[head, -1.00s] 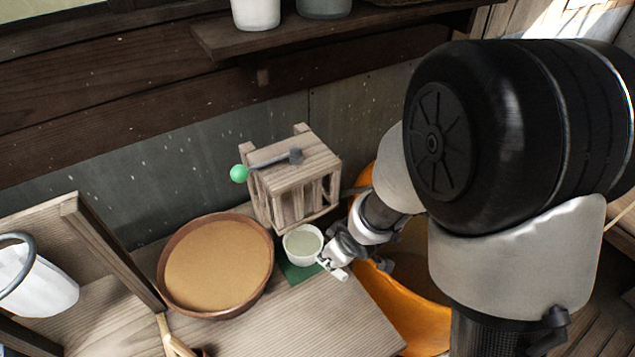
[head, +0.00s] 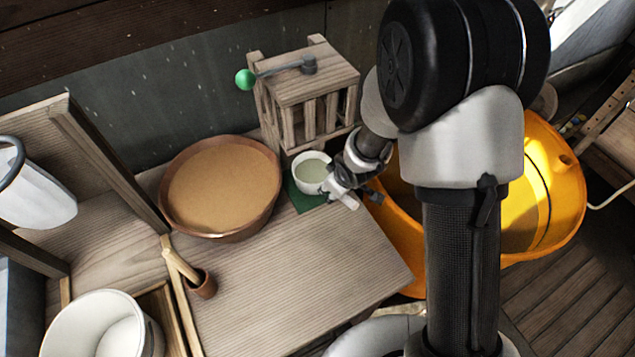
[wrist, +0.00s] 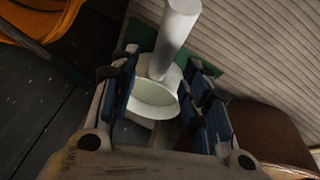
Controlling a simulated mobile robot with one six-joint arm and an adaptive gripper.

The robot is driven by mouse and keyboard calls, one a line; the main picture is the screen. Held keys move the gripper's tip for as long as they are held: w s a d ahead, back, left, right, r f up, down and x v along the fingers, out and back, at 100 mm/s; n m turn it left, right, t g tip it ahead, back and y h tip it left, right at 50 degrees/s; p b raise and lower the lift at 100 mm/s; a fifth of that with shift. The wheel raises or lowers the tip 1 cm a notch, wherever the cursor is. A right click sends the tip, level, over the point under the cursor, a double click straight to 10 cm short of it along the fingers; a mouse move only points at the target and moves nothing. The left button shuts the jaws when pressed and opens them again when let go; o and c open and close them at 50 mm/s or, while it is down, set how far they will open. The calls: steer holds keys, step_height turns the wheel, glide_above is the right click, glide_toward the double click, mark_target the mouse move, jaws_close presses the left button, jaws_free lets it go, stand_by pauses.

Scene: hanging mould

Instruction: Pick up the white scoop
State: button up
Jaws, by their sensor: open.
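The white scoop (head: 309,176) has a round cup with a pale greenish inside and sits on a small green mat (head: 303,201) on the wooden table. In the wrist view, its cup (wrist: 155,98) and thick white handle (wrist: 176,38) show, the handle pointing away from my gripper's palm. My gripper (head: 350,187) is at the scoop's right side in the head view. In the wrist view, the blue-padded fingers of my gripper (wrist: 163,72) are open, one on each side of the scoop. I cannot tell whether they touch it.
A round brown pan (head: 224,188) stands left of the scoop, and a wooden frame box with a green-knobbed crank (head: 318,95) stands behind it. An orange tub (head: 563,195) is at the right. A white bucket (head: 85,330) is front left.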

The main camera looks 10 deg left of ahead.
steer(key=b+x, duration=0.2)
steer(key=x, duration=0.2)
steer(key=shift+f, duration=0.45)
steer(key=shift+r, duration=0.15)
steer(key=shift+c, duration=0.4)
jaws_close()
